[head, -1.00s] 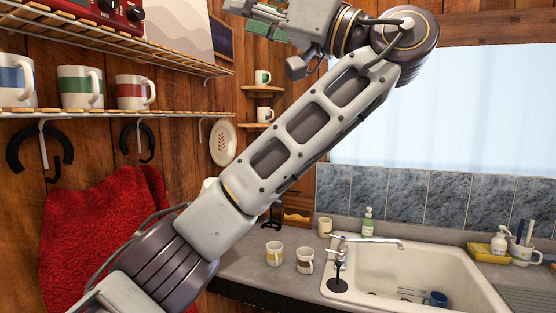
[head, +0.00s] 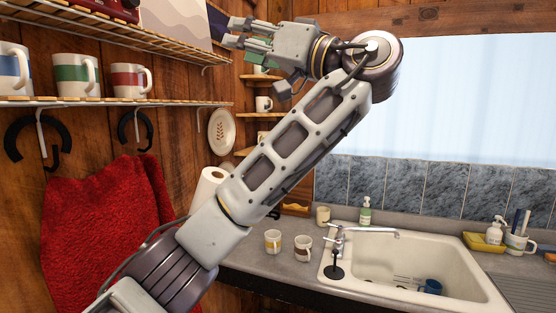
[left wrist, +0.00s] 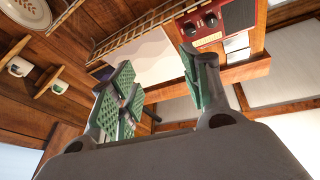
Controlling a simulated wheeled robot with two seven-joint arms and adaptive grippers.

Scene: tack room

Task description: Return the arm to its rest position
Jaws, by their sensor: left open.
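My left arm (head: 300,145) rises from the lower left of the head view and bends at the elbow near the window. Its forearm points back left. My left gripper (head: 245,35) is high up, in front of the wooden wall and near the end of the upper wire shelf. In the left wrist view the left gripper's green-padded fingers (left wrist: 155,90) stand apart with nothing between them. My right gripper is not in either view.
A wire shelf (head: 190,104) at left holds striped mugs (head: 77,75). A red towel (head: 105,225) hangs below. A paper roll (head: 207,185) is partly behind my arm. A red device (left wrist: 205,20) is on the upper shelf.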

